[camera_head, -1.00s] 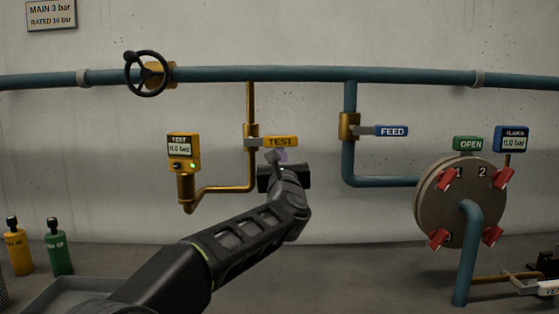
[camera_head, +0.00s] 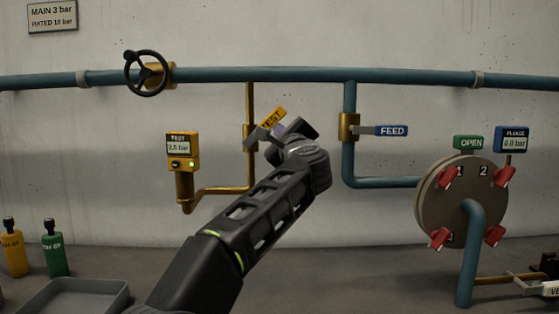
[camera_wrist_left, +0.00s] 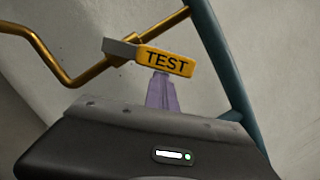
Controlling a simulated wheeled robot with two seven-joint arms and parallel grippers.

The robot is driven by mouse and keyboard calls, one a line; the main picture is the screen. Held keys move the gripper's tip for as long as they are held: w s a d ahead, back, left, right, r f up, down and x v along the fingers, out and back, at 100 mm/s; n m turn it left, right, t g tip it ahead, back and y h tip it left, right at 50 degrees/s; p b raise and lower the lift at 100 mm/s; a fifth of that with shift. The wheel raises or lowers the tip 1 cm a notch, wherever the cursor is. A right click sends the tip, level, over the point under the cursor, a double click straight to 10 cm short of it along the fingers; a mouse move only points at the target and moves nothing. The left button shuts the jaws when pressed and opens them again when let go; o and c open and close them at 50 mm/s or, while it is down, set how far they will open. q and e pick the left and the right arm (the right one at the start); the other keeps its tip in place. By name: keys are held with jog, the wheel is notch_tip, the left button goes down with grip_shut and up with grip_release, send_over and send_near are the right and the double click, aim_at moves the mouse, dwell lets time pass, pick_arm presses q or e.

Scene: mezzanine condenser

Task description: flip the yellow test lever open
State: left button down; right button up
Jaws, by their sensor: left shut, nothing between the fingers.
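The yellow TEST lever (camera_head: 272,118) sits on the brass pipe's valve and is tilted, its labelled end up and to the right. In the left wrist view the TEST lever (camera_wrist_left: 165,61) shows its yellow label and grey metal arm. My left gripper (camera_head: 279,129) is shut and empty, just under the lever's labelled end. In the left wrist view its purple fingertips (camera_wrist_left: 161,90) reach the label's lower edge and seem to touch it. The yellow TEST gauge (camera_head: 180,145) reads about 2.5 bar, with a green light. My right gripper is not in view.
A blue FEED lever (camera_head: 390,130) lies level to the right. A round flange (camera_head: 440,200) with red clamps stands farther right. A blue main pipe (camera_head: 300,74) with a black handwheel (camera_head: 147,74) runs above. A grey tray (camera_head: 75,299) and two bottles are lower left.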

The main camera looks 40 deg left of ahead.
aim_at(273, 119)
pick_arm(q)
jog(key=r+n, duration=0.1)
jog(key=n, duration=0.1)
jog(key=s+a+r+n+g, duration=0.1)
jog(key=n, duration=0.1)
jog(key=shift+a+r+p, duration=0.15)
jog(key=shift+r+p, duration=0.2)
jog(key=shift+r, duration=0.05)
jog(key=shift+s+a+r+n+g+p, duration=0.15)
jog(key=shift+s+a+r+n+g, duration=0.2)
jog(key=shift+n, duration=0.4)
jog(key=shift+s+a+r+n+g+p, duration=0.1)
jog(key=shift+s+a+r+n+p, duration=0.15)
jog(key=shift+a+n, duration=0.35)
jog(key=shift+s+a+r+n+g+p, duration=0.1)
jog(key=shift+s+a+r+n+g, duration=0.25)
jog(key=shift+n, duration=0.5)
jog(key=shift+s+r, duration=0.1)
